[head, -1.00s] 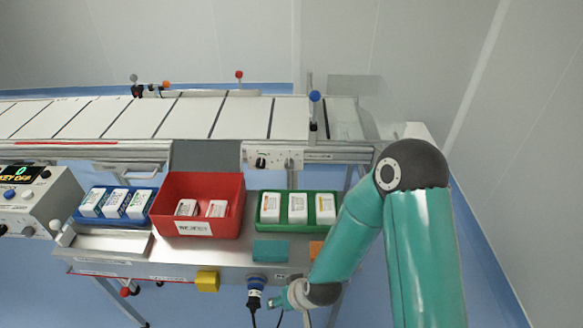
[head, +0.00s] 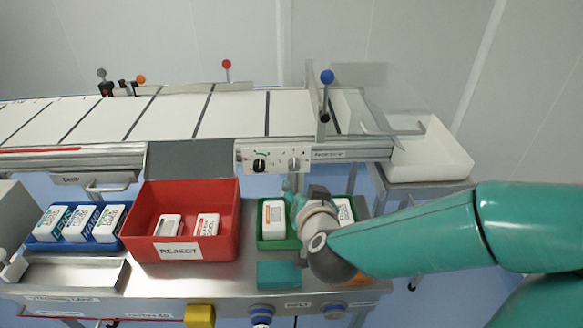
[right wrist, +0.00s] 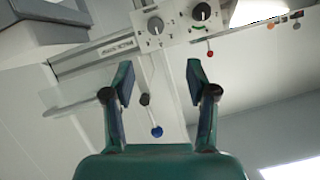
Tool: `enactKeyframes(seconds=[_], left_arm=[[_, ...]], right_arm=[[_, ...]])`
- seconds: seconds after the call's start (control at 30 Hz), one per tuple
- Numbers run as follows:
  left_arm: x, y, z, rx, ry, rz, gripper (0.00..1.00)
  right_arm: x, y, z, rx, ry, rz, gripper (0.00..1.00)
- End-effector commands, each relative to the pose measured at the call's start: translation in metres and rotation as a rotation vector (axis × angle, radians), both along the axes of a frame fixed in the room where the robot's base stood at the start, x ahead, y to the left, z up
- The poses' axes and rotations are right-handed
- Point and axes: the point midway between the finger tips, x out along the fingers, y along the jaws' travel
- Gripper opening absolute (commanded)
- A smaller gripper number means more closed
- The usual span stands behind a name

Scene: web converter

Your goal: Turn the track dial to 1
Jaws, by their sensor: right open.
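A small light control panel (head: 273,158) is on the front side of the conveyor. It carries a black dial with a green arc (head: 260,165) on the left and another knob (head: 294,163) on the right. The labels are too small to read, so I cannot tell which is the track dial or its setting. In the right wrist view the panel appears upside down, with the green-arc dial (right wrist: 202,11) and the other knob (right wrist: 156,25). My right gripper (head: 289,187) is open and empty, below and apart from the panel; its fingers (right wrist: 160,80) are spread. My left gripper is out of view.
A red REJECT bin (head: 140,215), a blue tray (head: 50,243) and a green tray (head: 275,244) hold white boxes on the steel table (head: 225,285). A blue-knobbed lever (head: 327,77) stands above the panel. A white bin (head: 435,160) is at the conveyor's right end.

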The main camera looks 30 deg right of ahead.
Motion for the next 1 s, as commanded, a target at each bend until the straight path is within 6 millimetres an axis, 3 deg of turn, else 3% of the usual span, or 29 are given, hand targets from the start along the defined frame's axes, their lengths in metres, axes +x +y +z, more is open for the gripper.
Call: enactKeyframes(seconds=[0.13, 0.23, 0.6, 0.8, 1.0], left_arm=[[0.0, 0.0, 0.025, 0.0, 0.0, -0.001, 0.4], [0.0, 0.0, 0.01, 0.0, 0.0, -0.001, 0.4], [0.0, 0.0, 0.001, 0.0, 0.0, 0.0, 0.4], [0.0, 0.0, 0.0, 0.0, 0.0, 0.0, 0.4], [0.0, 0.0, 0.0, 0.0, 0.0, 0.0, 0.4]], right_arm=[[0.009, -0.012, -0.003, 0.004, 0.011, -0.01, 0.57], [0.028, -0.023, -0.019, 0.006, 0.004, -0.015, 0.57], [0.093, -0.054, -0.046, 0.007, 0.003, -0.015, 0.57], [0.116, -0.065, -0.055, 0.006, 0.002, -0.014, 0.57], [0.124, -0.069, -0.058, 0.006, 0.0, -0.014, 0.57]])
